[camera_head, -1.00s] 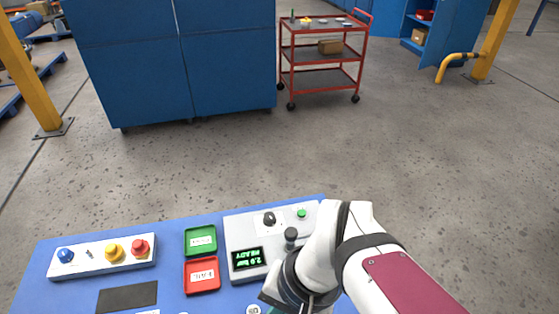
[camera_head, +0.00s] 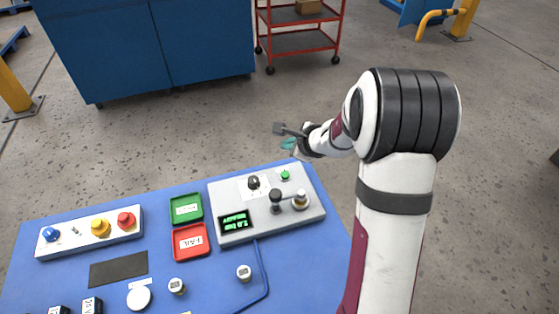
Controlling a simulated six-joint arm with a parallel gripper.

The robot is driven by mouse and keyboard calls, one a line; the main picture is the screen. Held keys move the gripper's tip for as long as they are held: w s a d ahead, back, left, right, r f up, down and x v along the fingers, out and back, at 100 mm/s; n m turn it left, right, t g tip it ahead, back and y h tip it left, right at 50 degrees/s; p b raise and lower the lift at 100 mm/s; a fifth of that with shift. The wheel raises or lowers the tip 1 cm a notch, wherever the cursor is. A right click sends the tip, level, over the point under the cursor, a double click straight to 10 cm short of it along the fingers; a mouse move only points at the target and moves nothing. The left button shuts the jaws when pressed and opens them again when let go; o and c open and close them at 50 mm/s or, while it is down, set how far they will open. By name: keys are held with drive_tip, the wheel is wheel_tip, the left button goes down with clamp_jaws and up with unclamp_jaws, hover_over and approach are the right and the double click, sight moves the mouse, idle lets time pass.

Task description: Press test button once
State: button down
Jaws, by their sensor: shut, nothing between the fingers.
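A grey test box (camera_head: 228,192) sits at the right of the blue bench top. It has a small green button (camera_head: 285,175) near its back right edge, a black knob (camera_head: 253,182), a black lever (camera_head: 277,197), a metal fitting (camera_head: 300,201) and a display (camera_head: 235,222) with green text. Which of these is the test button is not labelled legibly. My gripper (camera_head: 283,143) is above and behind the box's back edge, apart from the green button. It is shut and empty, and its fingertips are small and hard to make out.
A green tray (camera_head: 187,209) and a red tray marked FAIL (camera_head: 190,241) lie left of the box. A white panel (camera_head: 90,232) with blue, yellow and red buttons is farther left. Small valves and a blue cable (camera_head: 264,275) lie in front. Open floor lies behind the bench.

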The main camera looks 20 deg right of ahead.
sight(288, 177)
drive_tip(key=shift+d+f, duration=0.15)
drive_tip(key=shift+d, duration=0.1)
drive_tip(key=shift+f, duration=0.1)
drive_tip(key=shift+f, duration=4.3)
drive_tip(key=shift+f, duration=0.1)
drive_tip(key=shift+f, duration=0.3)
drive_tip(key=shift+f, duration=0.45)
drive_tip(key=shift+r, duration=0.9)
